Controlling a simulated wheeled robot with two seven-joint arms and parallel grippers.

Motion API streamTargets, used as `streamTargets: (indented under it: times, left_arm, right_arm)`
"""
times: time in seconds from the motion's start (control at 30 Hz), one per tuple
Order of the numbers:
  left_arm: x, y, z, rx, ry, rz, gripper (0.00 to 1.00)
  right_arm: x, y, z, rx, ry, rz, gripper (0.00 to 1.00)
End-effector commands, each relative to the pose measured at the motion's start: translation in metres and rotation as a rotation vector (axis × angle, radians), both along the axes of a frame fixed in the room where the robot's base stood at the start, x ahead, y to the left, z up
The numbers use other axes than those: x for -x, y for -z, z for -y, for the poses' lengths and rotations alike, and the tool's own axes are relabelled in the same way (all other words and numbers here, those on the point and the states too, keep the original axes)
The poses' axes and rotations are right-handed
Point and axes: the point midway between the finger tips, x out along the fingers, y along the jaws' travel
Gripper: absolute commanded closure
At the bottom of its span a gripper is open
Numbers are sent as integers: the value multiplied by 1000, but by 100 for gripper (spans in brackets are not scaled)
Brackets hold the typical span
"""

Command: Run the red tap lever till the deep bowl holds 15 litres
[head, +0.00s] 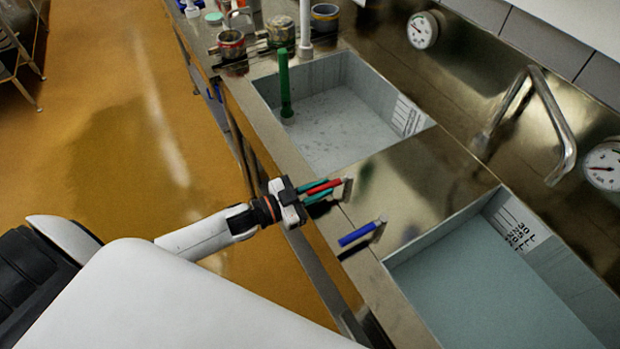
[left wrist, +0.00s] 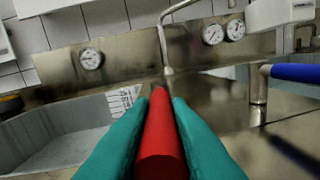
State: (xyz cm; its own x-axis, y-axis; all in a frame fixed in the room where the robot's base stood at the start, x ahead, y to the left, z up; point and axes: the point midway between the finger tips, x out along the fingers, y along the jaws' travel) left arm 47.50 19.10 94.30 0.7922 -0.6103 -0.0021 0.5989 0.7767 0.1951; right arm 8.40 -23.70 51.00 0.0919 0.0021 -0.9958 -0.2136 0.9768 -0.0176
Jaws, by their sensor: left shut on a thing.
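My left gripper (head: 322,190) is shut on the red tap lever (head: 334,184) at the front edge of the steel counter. In the left wrist view its teal fingers (left wrist: 160,110) lie on either side of the red lever (left wrist: 160,140). Two rectangular basins are sunk in the counter. The near right basin (head: 480,213) has a lettered scale and a flat grey-blue surface like water. The far basin (head: 330,75) has a pale mottled bottom and a scale plate. I cannot tell which one is the deep bowl. No falling stream shows. My right gripper is out of view.
A blue lever (head: 361,232) sticks out to the right of the red one. A green upright rod (head: 285,85) stands in the far basin. A bent metal spout (head: 541,85) and dial gauges (head: 422,31) are at the back wall. Small pots (head: 231,44) stand at the far end.

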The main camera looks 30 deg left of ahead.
Motion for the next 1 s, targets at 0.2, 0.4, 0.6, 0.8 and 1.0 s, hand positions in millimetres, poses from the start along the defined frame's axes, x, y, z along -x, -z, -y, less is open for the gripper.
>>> streamTargets:
  times: [0.2, 0.4, 0.6, 0.8, 1.0]
  left_arm:
    - [2, 0, 8, 2, -60, -1, 100]
    - [2, 0, 9, 1, -76, 2, 100]
    - [2, 0, 9, 1, -76, 0, 100]
    - [2, 0, 10, 2, -76, 1, 67]
    - [2, 0, 9, 1, -75, 1, 62]
  right_arm:
    - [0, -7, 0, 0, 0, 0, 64]
    - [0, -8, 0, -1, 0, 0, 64]
    - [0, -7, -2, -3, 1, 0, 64]
    - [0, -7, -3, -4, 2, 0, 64]
    - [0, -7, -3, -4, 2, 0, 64]
